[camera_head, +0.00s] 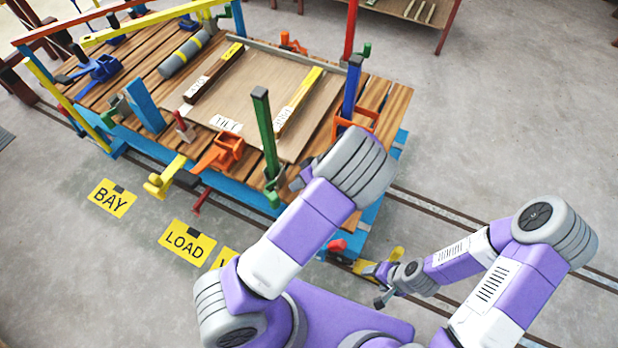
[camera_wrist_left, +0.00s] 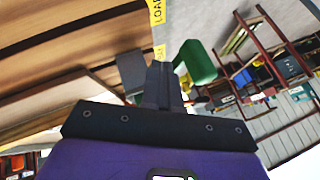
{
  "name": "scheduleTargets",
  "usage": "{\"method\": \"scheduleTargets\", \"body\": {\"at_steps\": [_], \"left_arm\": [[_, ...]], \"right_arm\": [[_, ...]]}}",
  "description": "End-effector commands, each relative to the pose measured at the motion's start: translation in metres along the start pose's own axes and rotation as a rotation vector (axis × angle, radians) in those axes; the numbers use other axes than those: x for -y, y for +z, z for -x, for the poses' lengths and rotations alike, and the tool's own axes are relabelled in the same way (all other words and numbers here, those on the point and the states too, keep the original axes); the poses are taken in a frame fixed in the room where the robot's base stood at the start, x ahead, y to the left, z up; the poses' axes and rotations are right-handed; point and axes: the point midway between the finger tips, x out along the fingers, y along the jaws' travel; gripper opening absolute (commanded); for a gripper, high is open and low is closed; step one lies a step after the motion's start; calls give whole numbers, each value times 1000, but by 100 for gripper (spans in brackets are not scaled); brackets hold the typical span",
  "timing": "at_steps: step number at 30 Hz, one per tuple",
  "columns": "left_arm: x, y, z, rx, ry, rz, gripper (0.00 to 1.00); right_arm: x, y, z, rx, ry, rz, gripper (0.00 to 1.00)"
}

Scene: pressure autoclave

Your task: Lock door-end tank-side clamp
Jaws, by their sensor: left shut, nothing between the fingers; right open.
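A wooden-slatted cart (camera_head: 150,68) carries several coloured clamps along its edges. A dark green upright bar (camera_head: 264,130) stands at its near edge, with a green handle piece (camera_head: 272,198) at its foot. My left gripper (camera_head: 294,184) is partly hidden by my own wrist, just right of that foot. In the left wrist view its fingers (camera_wrist_left: 160,72) are shut and empty, and a green hooked handle (camera_wrist_left: 197,62) shows close to their right; contact is unclear. My right gripper (camera_head: 378,288) is open and low at the cart's right. I cannot tell which clamp is the door-end tank-side one.
An orange clamp (camera_head: 218,152), a yellow clamp (camera_head: 165,177) and a blue upright bar (camera_head: 351,88) stand around the cart's edges. A flat tray (camera_head: 252,85) with labelled bars lies on top. Yellow signs (camera_head: 187,243) and rails mark the floor. Open floor lies to the right.

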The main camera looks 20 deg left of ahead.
Motion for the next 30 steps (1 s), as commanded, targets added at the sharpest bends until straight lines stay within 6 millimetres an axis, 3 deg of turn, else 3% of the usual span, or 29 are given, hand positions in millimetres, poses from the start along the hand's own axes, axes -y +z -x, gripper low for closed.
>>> {"method": "scheduleTargets", "body": {"at_steps": [3, 10, 30], "left_arm": [[16, 0, -7, 0, 1, 0, 0], [33, 0, -15, -1, 1, -1, 0], [31, 4, -12, -29, 29, -52, 0]], "right_arm": [[-1, 0, -3, 0, 0, 0, 66], [-2, 0, -5, 0, 0, 0, 66], [-1, 0, -4, 0, 0, 0, 66]]}}
